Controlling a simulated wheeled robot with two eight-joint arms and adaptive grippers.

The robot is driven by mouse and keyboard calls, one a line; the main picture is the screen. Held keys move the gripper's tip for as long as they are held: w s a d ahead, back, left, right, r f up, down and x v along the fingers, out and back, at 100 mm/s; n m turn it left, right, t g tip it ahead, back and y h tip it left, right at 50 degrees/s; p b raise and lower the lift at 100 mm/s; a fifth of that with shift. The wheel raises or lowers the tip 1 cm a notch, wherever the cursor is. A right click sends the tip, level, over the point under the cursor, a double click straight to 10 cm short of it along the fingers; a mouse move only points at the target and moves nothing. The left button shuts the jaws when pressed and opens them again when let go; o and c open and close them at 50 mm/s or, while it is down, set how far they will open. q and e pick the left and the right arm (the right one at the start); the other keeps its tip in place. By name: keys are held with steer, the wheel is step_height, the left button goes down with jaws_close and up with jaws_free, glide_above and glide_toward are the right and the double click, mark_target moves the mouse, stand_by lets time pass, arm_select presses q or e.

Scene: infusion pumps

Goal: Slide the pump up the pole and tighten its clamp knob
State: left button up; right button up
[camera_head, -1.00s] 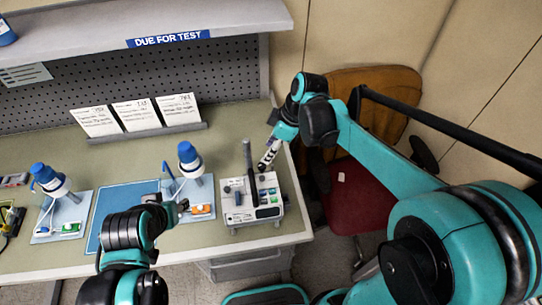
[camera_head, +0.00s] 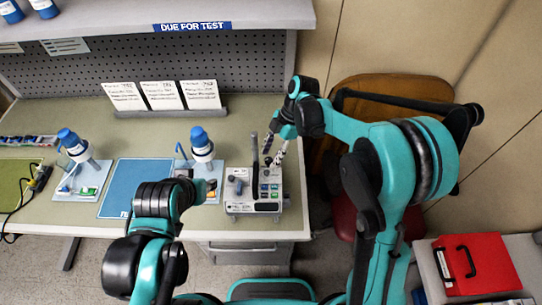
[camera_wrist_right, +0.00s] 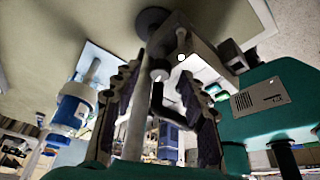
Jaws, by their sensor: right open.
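A light grey pump unit (camera_head: 240,207) with a small green screen and coloured buttons stands near the right end of the bench. My right gripper (camera_head: 274,154) is open just right of the pole, above the pump's back right side. In the right wrist view, its two dark-padded fingers (camera_wrist_right: 160,112) are spread, with a grey rod and a black bent part showing between them; I cannot tell whether they touch. My left gripper (camera_head: 207,188) is left of the pump, its jaws unclear. The clamp knob is not clearly visible.
Blue-capped bottles (camera_head: 202,144) stand on small trays to the left, beside a blue mat (camera_head: 135,188). Three cards (camera_head: 162,96) stand at the back under the shelf. A chair (camera_head: 345,218) is at the right, and a red case (camera_head: 473,266) lies at the lower right.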

steer(key=shift+s+a+f, duration=0.1)
steer(key=shift+a+f, duration=0.1)
steer(key=shift+f, duration=0.15)
jaws_close()
steer(key=m+t, duration=0.1)
steer(key=m, duration=0.1)
steer(key=m+t+b, duration=0.1)
steer(key=m, duration=0.2)
steer(key=shift+s+y, duration=0.2)
steer(key=shift+y, duration=0.1)
steer(key=m+t, duration=0.1)
steer(key=m, duration=0.1)
steer(key=m+t, duration=0.1)
steer(key=m, duration=0.2)
steer(key=shift+s+b, duration=0.1)
steer(key=shift+b, duration=0.25)
steer(key=shift+m, duration=0.5)
